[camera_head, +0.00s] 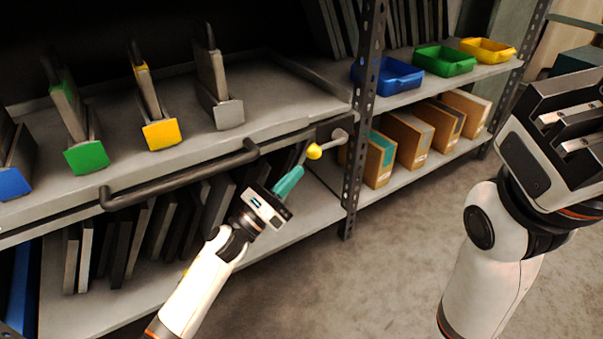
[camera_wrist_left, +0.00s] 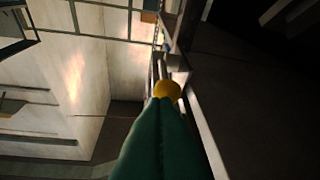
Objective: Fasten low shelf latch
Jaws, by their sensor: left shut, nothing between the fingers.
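The shelf latch is a short pale lever with a yellow knob (camera_head: 314,152), mounted on a dark plate (camera_head: 325,130) at the right end of the shelf front, beside the upright post. The lever lies roughly level, slanting slightly, with its knob at the left end. My left gripper (camera_head: 291,181) has teal fingers, shut and empty, pointing up at the knob from just below left. In the left wrist view the fingers (camera_wrist_left: 165,142) reach to the yellow knob (camera_wrist_left: 167,90), which shows at their tips. I cannot tell whether they touch. My right gripper (camera_head: 568,125) is raised at the right, away from the latch; its jaw gap is unclear.
A dark bar handle (camera_head: 180,178) runs along the shelf front. Above it stand dies with green (camera_head: 87,157), yellow (camera_head: 161,134) and grey blocks. The perforated post (camera_head: 359,130) is right of the latch. Cardboard boxes (camera_head: 404,140) and coloured bins (camera_head: 387,76) fill the right shelves. The floor is clear.

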